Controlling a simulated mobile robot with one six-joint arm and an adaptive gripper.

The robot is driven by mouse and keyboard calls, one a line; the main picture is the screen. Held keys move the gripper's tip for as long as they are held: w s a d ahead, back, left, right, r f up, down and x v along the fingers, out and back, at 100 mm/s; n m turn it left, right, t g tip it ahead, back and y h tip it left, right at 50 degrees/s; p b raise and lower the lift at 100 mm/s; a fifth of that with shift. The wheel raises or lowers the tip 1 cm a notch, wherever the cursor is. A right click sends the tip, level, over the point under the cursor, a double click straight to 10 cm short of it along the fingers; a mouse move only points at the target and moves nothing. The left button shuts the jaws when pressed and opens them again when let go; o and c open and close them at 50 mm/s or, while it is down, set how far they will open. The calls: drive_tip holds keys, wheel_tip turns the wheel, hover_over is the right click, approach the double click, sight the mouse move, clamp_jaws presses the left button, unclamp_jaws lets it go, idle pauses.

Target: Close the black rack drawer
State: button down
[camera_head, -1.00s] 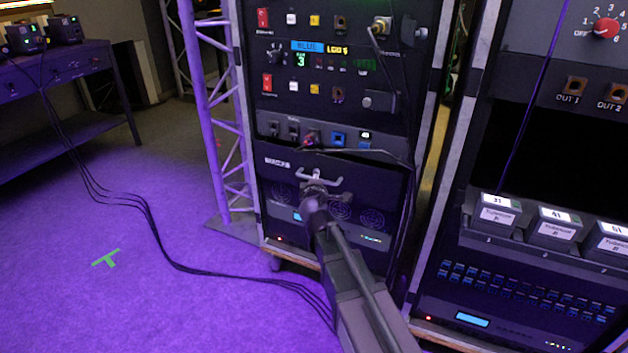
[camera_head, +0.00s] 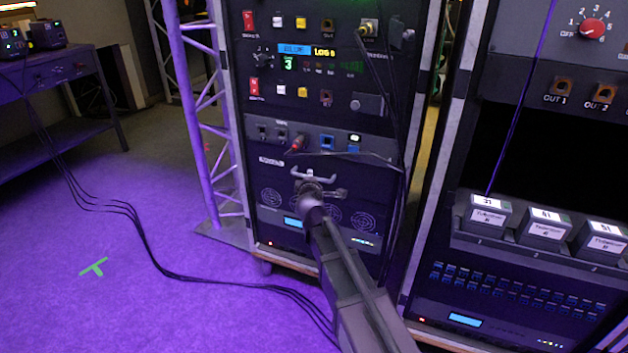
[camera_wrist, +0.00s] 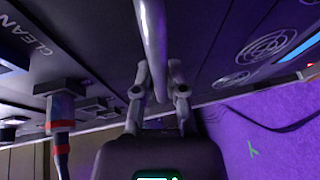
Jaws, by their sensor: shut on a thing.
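The black drawer front (camera_head: 345,184) is in the rack (camera_head: 240,120) at the picture's centre in the head view, below the row of sockets. It bears a small white label and a silver bar handle (camera_head: 328,178). My gripper (camera_head: 308,186) is at the handle, reached from below right. In the wrist view the handle (camera_wrist: 152,45) is a pale bar running between the fingers of my gripper (camera_wrist: 157,82), which is shut on it. The drawer front looks close to flush with the rack; any small gap is hidden.
A lattice truss (camera_head: 205,110) stands left of the first rack. Black cables (camera_head: 180,276) run over the purple floor from a table (camera_head: 60,75). Open floor lies at left.

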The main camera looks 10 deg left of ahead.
drive_tip(key=shift+w+d, duration=0.1)
drive_tip(key=shift+w, duration=0.2)
drive_tip(key=c, duration=0.7)
unclamp_jaws()
drive_tip(key=shift+s, duration=0.1)
drive_tip(key=shift+s, duration=0.2)
